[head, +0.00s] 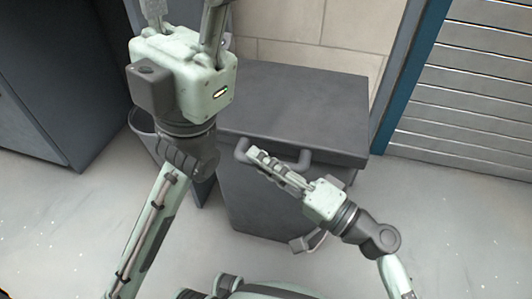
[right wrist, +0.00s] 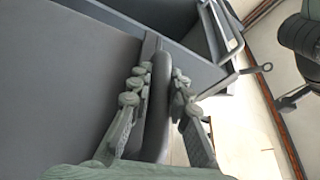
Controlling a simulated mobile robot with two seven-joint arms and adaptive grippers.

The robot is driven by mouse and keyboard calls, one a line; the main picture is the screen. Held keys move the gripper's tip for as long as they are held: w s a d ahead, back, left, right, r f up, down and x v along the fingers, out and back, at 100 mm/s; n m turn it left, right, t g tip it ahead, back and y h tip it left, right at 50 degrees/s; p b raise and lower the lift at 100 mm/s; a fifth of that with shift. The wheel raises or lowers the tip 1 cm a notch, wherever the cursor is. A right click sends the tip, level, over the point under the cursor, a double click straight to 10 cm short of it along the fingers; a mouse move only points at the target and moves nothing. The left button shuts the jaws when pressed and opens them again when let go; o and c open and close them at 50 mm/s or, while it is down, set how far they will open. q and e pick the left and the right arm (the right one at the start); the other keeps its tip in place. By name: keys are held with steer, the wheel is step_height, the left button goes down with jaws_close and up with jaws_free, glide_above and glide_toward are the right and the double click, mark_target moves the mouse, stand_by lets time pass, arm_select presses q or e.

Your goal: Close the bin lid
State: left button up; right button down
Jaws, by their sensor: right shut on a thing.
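The bin (head: 265,205) is a dark grey box standing on the floor in the middle of the head view. Its flat grey lid (head: 300,95) lies across the top with a thick front edge; I cannot tell whether it is fully down. A bar handle (head: 303,160) sticks out from the lid's front. My right gripper (head: 255,155) is at this handle, and in the right wrist view its fingers (right wrist: 158,90) are shut on the dark handle bar (right wrist: 158,110). My left gripper (head: 185,12) is raised left of the lid, its fingertips cut off by the frame.
A grey open container (head: 142,122) stands left of the bin, partly behind my left arm. A dark cabinet (head: 60,70) stands at far left. A tiled wall (head: 290,30) is behind the bin, and a slatted shutter (head: 470,90) at right. Floor in front is clear.

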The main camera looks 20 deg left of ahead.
steer(key=shift+f, duration=0.45)
steer(key=c, duration=1.4)
jaws_free()
steer(key=shift+r, duration=0.2)
step_height(320, 180, up, 10)
steer(key=shift+f, duration=0.1)
steer(key=shift+w+f+v, duration=0.1)
steer(key=shift+f+v, duration=0.05)
steer(key=shift+v, duration=1.3)
steer(key=shift+w+f+v, duration=0.15)
steer(key=shift+f+v, duration=0.05)
steer(key=shift+v, duration=1.3)
steer(key=shift+w+f+v, duration=0.1)
steer(key=shift+f+v, duration=0.05)
steer(key=shift+v, duration=1.3)
